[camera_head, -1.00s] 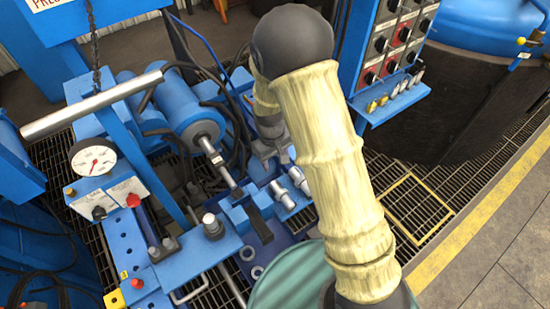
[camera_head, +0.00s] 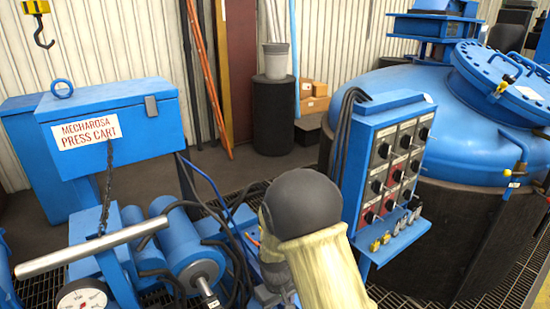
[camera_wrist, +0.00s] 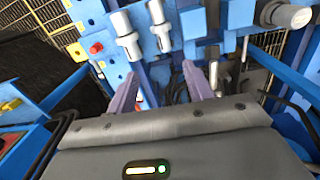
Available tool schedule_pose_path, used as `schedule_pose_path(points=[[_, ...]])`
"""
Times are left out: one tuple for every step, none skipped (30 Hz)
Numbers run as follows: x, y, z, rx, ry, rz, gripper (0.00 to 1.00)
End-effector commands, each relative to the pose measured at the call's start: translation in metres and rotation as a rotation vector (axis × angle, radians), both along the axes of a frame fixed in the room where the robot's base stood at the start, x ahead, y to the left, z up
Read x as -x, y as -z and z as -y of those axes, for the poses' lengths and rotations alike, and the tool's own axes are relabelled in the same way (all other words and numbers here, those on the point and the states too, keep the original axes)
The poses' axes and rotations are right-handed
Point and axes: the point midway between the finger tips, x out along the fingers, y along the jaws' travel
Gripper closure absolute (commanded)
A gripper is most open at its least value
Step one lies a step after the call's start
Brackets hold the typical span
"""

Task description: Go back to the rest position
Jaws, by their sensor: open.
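My gripper (camera_wrist: 160,88) shows in the wrist view with its two purple-grey fingers spread apart and nothing held between them. It is above the blue press cart, and silver cylindrical fittings (camera_wrist: 158,22) on blue blocks lie just beyond the fingertips. In the head view my sleeved arm reaches down at the bottom centre, and my gripper is out of sight there. The press cart's blue box (camera_head: 115,120) with its "MECHAROSA PRESS CART" label stands at the left.
A control panel (camera_head: 395,165) with knobs stands close right of my arm. A large blue furnace vessel (camera_head: 470,130) fills the right. A silver bar (camera_head: 90,250) and pressure gauge (camera_head: 82,297) are at lower left. A hook (camera_head: 40,30) hangs at upper left. Buckets and boxes stand behind.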

Motion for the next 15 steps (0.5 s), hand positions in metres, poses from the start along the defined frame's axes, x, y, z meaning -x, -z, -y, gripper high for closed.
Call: schedule_pose_path(points=[[0.001,-0.017,0.008,-0.011,0.028,0.011,0.48],[0.003,-0.027,0.013,-0.017,0.047,0.017,0.48],[0.006,-0.040,0.021,-0.027,0.074,0.026,0.48],[0.009,-0.051,0.027,-0.034,0.097,0.033,0.48],[0.012,-0.062,0.034,-0.042,0.122,0.042,0.48],[0.017,-0.077,0.043,-0.052,0.153,0.053,0.48],[0.021,-0.087,0.050,-0.059,0.178,0.062,0.48],[0.026,-0.097,0.056,-0.066,0.201,0.070,0.48],[0.032,-0.110,0.065,-0.074,0.232,0.082,0.48],[0.036,-0.120,0.071,-0.080,0.256,0.091,0.48],[0.042,-0.129,0.077,-0.086,0.278,0.100,0.48],[0.049,-0.141,0.085,-0.093,0.309,0.113,0.48],[0.054,-0.150,0.091,-0.099,0.332,0.122,0.48],[0.060,-0.159,0.097,-0.103,0.354,0.132,0.48],[0.068,-0.170,0.104,-0.109,0.385,0.146,0.48]])
